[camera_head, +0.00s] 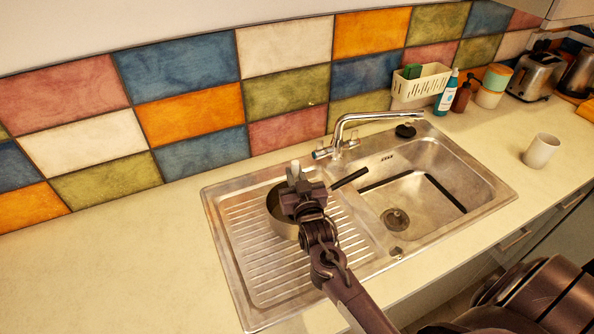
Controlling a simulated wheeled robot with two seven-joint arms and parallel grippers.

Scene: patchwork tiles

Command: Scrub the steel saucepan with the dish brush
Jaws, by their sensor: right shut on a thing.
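The steel saucepan (279,219) stands on the ribbed drainboard left of the sink bowl. Its dark handle (350,178) points right and up, toward the bowl. My right gripper (298,187) is over the saucepan and hides much of its inside. It is shut on a thin pale piece, which looks like the dish brush (294,170); only a short part sticks out past the fingers. The brush's bristles are hidden, so I cannot tell whether they touch the pan. My left gripper is not in view.
The tap (345,130) rises close behind the saucepan. The empty sink bowl (440,180) lies to the right. A white caddy (420,85), a blue bottle (446,92), a toaster (537,75) and a pale cup (541,151) stand further right. The left worktop is clear.

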